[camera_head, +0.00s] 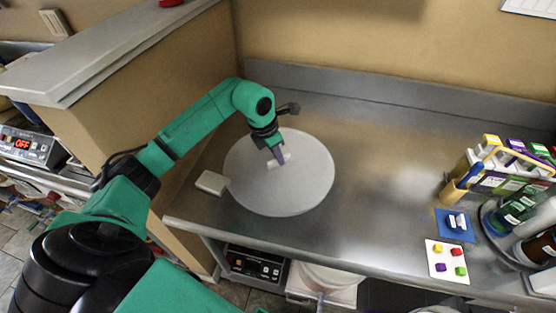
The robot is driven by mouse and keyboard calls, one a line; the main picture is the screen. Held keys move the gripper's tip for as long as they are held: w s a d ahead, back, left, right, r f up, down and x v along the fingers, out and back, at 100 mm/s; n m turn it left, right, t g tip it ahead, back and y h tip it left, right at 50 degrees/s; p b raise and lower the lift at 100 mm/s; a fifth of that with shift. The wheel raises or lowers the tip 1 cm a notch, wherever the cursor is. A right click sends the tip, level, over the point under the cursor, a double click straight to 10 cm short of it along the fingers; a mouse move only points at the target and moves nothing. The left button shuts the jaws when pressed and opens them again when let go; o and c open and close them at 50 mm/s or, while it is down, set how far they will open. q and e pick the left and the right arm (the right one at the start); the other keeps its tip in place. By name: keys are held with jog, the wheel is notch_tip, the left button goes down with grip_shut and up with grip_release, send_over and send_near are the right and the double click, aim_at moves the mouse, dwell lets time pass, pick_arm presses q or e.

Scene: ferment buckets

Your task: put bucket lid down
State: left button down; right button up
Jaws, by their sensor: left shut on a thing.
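The bucket lid (301,187) is a large, flat, pale grey disc at the left part of the metal counter. My left gripper (275,158) is over the upper left of the disc and is shut on the lid's small white handle (285,158). The lid looks level and lies on or just above the counter; I cannot tell whether it touches. My right gripper is not in view. A white bucket (330,277) is partly visible below the counter's front edge.
The metal counter (385,170) is clear right of the lid. A small white block (212,183) lies by the lid's left edge.

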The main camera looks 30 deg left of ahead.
aim_at(277, 166)
pick_arm(q)
jog(key=f, duration=0.3)
jog(key=shift+s+p, duration=0.2)
jog(key=shift+p, duration=0.2)
jog(key=shift+f, duration=0.15)
jog(key=shift+f+b, duration=0.6)
jog(key=shift+b, duration=0.1)
jog(key=c, duration=0.9)
grip_release()
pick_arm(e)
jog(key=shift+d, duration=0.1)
